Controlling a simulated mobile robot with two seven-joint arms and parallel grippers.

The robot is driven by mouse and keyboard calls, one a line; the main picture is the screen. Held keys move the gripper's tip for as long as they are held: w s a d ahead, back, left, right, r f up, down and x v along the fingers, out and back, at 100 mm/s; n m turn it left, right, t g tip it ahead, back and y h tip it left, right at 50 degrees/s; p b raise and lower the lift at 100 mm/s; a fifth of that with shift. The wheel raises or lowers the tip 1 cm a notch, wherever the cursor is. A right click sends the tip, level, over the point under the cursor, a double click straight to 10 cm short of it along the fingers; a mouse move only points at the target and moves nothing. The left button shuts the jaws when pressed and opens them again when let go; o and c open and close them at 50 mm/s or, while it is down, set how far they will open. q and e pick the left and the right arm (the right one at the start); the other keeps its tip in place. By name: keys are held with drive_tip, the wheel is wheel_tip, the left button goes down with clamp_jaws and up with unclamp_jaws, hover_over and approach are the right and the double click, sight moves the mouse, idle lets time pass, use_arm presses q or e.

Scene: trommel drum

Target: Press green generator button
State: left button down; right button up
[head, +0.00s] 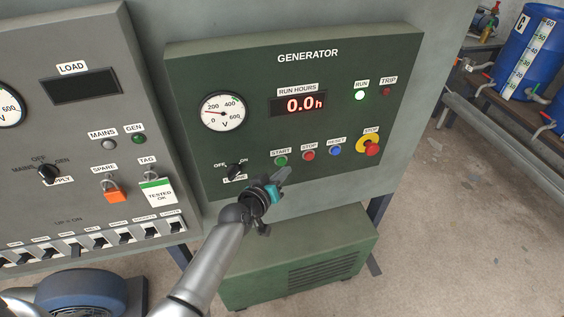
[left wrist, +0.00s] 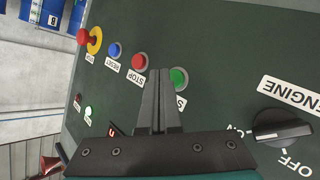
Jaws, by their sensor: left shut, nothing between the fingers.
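The green START button (head: 281,160) is on the lower part of the dark green generator panel (head: 300,130). It also shows in the left wrist view (left wrist: 178,78), just right of my fingertips. My left gripper (head: 283,175) is shut and empty, just below and in front of the button row in the head view. In the left wrist view its fingertips (left wrist: 158,72) lie between the green button and the red STOP button (left wrist: 139,62). I cannot tell whether the fingers touch the panel. My right gripper is not in view.
A blue RESET button (head: 335,150) and a red emergency stop on a yellow ring (head: 371,148) sit to the right. The ENGINE switch (head: 235,170) is to the left. The RUN lamp (head: 360,95) is bright, and run hours read 0.0. A grey load panel (head: 80,140) stands left.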

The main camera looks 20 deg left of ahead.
use_arm(q)
drive_tip(key=s+d+p, duration=0.1)
drive_tip(key=s, duration=0.1)
drive_tip(key=s+d+p, duration=0.1)
drive_tip(key=s, duration=0.1)
drive_tip(key=shift+d, duration=0.4)
idle(0.5)
drive_tip(key=s+f+m+g+b, duration=0.1)
drive_tip(key=s+f+g+b, duration=0.3)
drive_tip(key=f, duration=0.6)
drive_tip(key=s+f+m+b, duration=0.1)
drive_tip(key=s+f, duration=0.6)
drive_tip(key=f, duration=0.2)
drive_tip(key=s+f+m+g+b, duration=0.1)
drive_tip(key=s+f+g+b, duration=0.3)
drive_tip(key=f, duration=0.6)
drive_tip(key=s+a+f+m+g+b, duration=0.1)
drive_tip(key=s+f+b, duration=0.1)
drive_tip(key=s+f, duration=0.4)
drive_tip(key=s+a+f+m+g+y+b, duration=0.1)
drive_tip(key=s+f, duration=0.6)
drive_tip(key=s, duration=0.7)
drive_tip(key=s+a+f+m+g+y+b, duration=0.1)
drive_tip(key=s+a+f+g+b, duration=0.1)
drive_tip(key=s+f, duration=0.5)
drive_tip(key=s+g+b, duration=0.1)
drive_tip(key=s+b, duration=0.1)
drive_tip(key=s, duration=0.1)
drive_tip(key=shift+a, duration=0.4)
